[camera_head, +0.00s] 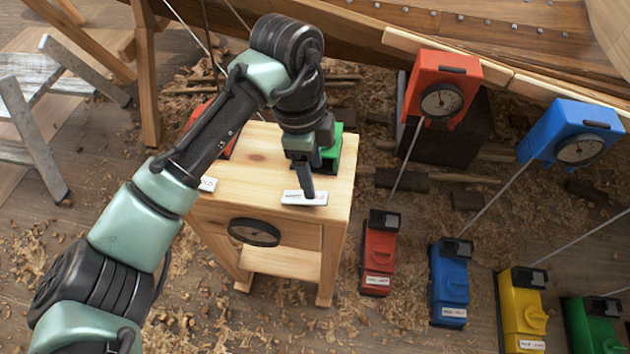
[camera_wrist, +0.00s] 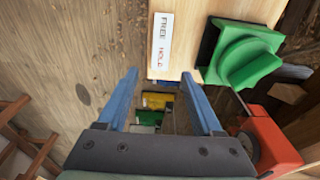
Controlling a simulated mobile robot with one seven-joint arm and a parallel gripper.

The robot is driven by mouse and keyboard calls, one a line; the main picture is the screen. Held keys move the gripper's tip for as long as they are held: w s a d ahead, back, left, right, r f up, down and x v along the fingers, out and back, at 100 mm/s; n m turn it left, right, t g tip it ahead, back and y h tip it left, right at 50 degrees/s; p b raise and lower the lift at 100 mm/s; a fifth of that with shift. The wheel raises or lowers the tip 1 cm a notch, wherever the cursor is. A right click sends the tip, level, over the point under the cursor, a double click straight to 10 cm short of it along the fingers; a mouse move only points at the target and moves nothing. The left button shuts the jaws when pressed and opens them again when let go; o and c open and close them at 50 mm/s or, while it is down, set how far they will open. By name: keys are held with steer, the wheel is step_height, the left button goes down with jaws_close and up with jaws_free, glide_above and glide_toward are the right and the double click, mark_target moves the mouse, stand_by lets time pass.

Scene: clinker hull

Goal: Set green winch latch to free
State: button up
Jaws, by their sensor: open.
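In the head view the latch (camera_head: 334,148) is partly hidden behind my wrist. A white plate (camera_wrist: 160,41) beside it reads FREE and HOLD; it also shows in the head view (camera_head: 304,198). My gripper (camera_head: 307,190) is over the plate's end of the stand. In the wrist view my gripper (camera_wrist: 158,74) is open and empty, with the latch apart to its right. Which word the latch points to is unclear.
A red unit (camera_head: 200,115) stands at the stand's left, partly behind my arm. Red (camera_head: 379,255), blue (camera_head: 449,285), yellow (camera_head: 522,310) and green (camera_head: 592,325) floor units stand to the right. Rods run up to red (camera_head: 437,85) and blue (camera_head: 572,130) gauges by the hull.

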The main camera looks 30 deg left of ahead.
step_height(320, 180, up, 7)
steer(key=shift+s+a+f, duration=0.15)
steer(key=shift+a, duration=0.2)
stand_by(0.3)
